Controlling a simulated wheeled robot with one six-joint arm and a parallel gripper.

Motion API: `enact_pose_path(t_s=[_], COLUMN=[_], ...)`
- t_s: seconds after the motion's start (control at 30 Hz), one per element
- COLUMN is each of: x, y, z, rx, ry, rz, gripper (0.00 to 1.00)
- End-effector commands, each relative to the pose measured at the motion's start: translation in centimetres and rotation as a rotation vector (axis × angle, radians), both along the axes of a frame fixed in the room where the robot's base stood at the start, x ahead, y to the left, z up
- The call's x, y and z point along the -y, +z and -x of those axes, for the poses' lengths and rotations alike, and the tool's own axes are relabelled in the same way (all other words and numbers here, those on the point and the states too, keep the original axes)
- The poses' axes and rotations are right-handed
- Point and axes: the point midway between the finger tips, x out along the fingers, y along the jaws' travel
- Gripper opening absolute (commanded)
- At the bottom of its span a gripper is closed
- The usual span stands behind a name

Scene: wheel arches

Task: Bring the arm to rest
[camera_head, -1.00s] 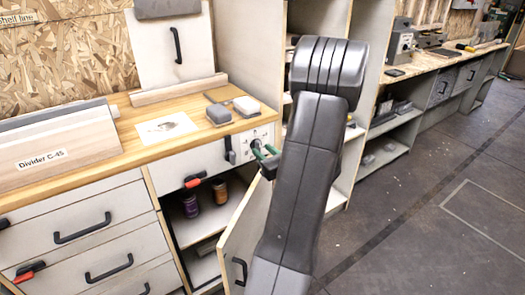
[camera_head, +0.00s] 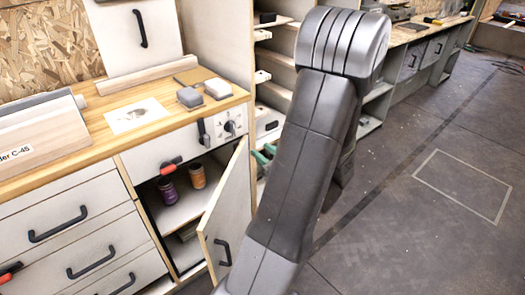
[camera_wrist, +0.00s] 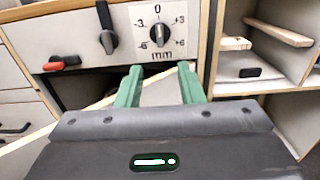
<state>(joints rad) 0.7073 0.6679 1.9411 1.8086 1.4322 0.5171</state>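My gripper (camera_wrist: 158,88) shows in the wrist view with its two green fingers spread apart and nothing between them. It is in front of the cabinet, below a white panel with a dial (camera_wrist: 157,34) marked in mm. In the head view, my grey arm rises in the middle and hides most of the gripper. Only a bit of green finger (camera_head: 264,155) shows left of the arm, near the open cabinet door (camera_head: 229,215).
The cabinet door stands open beside my arm. Inside are a purple jar (camera_head: 168,191) and an orange jar (camera_head: 197,175). A wooden worktop (camera_head: 75,155) holds two grey blocks. Shelving (camera_head: 270,85) stands behind the arm. The floor (camera_head: 420,240) at right is clear.

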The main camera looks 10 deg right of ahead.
Motion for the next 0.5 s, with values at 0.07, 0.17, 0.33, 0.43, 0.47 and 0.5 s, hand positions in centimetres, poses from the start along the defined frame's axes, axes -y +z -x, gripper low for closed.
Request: enact_pose_path(t_s=[0.07, 0.17, 0.33, 0.43, 0.47, 0.5], x=[0.0, 0.0, -0.5, -1.1, -1.4, -1.8], y=[0.0, 0.0, 0.0, 0.0, 0.0, 0.0], z=[0.0, 0.0, -0.7, -1.7, -2.0, -2.5], rx=[0.0, 0.0, 0.001, 0.001, 0.001, 0.002], ry=[0.0, 0.0, 0.003, 0.003, 0.005, 0.004], rz=[0.0, 0.0, 0.001, 0.002, 0.002, 0.001], gripper=[0.35, 0.35, 0.35, 0.35, 0.35, 0.35])
